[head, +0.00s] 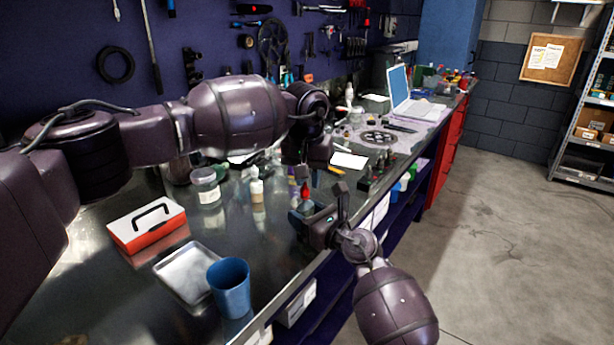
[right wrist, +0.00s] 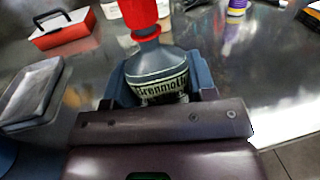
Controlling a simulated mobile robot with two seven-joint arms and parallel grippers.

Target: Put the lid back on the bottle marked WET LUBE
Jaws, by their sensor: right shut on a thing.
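My right gripper (head: 318,216) is shut on a dark grey bottle (right wrist: 158,72), with a finger on each side of its body. The bottle's label shows "Brenmoth"; WET LUBE cannot be read in these frames. A red top (right wrist: 140,12) stands above the bottle's neck, over a narrower red collar. It also shows as a red tip in the head view (head: 305,191). I cannot tell whether the red top is one piece with the bottle. My left gripper (head: 318,172) hangs just above the bottle, pointing down; its jaws are too small and dark to read.
A red toolbox (head: 146,228), a grey metal tray (head: 188,272) and a blue cup (head: 231,290) stand at the bench's near left. A lidded jar (head: 205,186) and a small bottle (head: 257,192) stand behind. A laptop (head: 408,98) is far back. Bare bench lies between tray and bottle.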

